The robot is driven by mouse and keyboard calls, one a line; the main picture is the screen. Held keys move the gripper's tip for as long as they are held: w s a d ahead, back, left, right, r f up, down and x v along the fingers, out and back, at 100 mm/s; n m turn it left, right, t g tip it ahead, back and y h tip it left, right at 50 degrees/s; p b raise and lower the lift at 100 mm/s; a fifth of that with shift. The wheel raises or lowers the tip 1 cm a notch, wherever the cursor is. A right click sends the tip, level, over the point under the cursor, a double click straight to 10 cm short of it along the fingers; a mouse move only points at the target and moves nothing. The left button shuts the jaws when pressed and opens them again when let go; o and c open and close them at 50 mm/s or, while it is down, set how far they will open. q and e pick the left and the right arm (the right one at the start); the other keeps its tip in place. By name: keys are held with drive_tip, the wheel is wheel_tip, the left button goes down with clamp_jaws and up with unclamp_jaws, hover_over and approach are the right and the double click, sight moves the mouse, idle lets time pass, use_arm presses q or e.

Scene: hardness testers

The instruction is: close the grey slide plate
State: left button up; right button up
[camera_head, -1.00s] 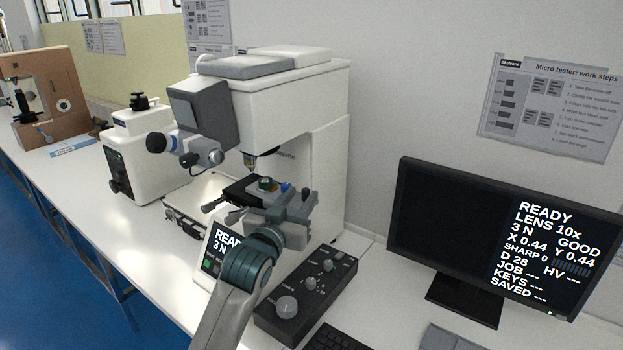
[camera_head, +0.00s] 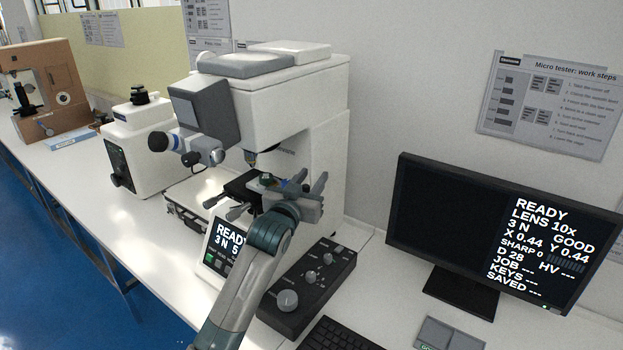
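A flat grey plate (camera_head: 248,63) lies on top of the large white tester (camera_head: 325,140), beside a raised white cover section. I cannot tell for sure whether it is the slide plate, or how far it is open. My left gripper (camera_head: 311,176) is at the right side of the tester's black stage (camera_head: 240,186), well below the top plate. Its two fingers point up and look apart, with nothing seen between them. A small green and brown piece (camera_head: 266,178) sits on the stage, partly behind the gripper. My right gripper is not in view.
A small display (camera_head: 222,244) and a black knob panel (camera_head: 310,285) stand close to my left arm. A monitor (camera_head: 480,230) and keyboard (camera_head: 340,335) are at the right. A white tester (camera_head: 145,145) and a brown one (camera_head: 45,90) stand further left.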

use_arm(q)
clamp_jaws()
drive_tip(key=w+a, duration=0.1)
drive_tip(key=a, duration=0.1)
drive_tip(key=w+a, duration=0.2)
drive_tip(key=shift+r, duration=0.15)
drive_tip(key=shift+c, duration=1.6)
unclamp_jaws()
drive_tip(key=shift+a, duration=0.1)
drive_tip(key=o, duration=0.3)
drive_tip(key=shift+w+a, duration=0.1)
drive_tip(key=shift+a, duration=0.05)
